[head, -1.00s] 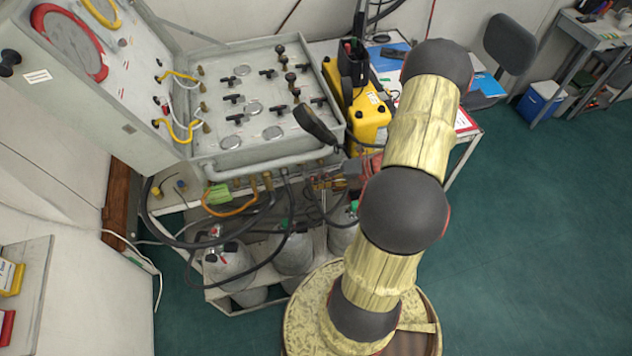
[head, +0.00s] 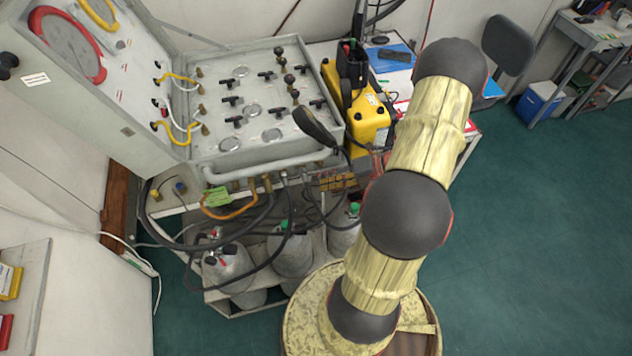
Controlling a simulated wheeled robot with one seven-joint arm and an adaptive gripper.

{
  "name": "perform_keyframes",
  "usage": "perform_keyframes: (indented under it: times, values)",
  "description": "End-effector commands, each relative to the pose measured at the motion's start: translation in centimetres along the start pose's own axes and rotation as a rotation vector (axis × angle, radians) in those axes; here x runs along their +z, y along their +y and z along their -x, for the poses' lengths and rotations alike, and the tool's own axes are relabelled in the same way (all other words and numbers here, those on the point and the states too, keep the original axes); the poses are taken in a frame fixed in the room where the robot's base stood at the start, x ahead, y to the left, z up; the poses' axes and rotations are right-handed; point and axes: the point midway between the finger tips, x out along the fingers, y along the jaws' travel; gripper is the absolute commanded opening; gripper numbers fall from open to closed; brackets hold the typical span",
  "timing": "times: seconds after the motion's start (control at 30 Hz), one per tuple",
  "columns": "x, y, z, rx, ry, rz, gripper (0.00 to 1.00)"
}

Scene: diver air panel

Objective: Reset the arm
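My arm, with pale yellow sleeves and dark round joints, rises from the lower middle to the upper right in the head view. Its far end goes out of sight behind the top joint, and I cannot see my gripper or its fingers. The diver air panel (head: 262,150) lies in an open grey case to the left of my arm. It carries several black valve handles and round dials. Its raised lid (head: 110,85) holds a large red-rimmed gauge (head: 67,45) and yellow and white hoses.
Gas cylinders (head: 232,275) and looping hoses are below. A chair (head: 508,45) and blue cooler (head: 540,103) stand at the back right. Green floor (head: 540,230) is clear on the right.

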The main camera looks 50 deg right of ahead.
Motion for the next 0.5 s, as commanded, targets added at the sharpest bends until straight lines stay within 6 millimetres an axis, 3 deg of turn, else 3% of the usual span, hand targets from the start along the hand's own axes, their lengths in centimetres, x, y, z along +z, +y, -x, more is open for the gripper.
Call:
perform_keyframes:
  times: [0.2, 0.5]
  values:
    - [0.1, -0.1, 4.7, -0.001, -0.004, 0.000, 0.35]
    - [0.1, 0.0, 8.1, -0.001, -0.001, 0.000, 0.35]
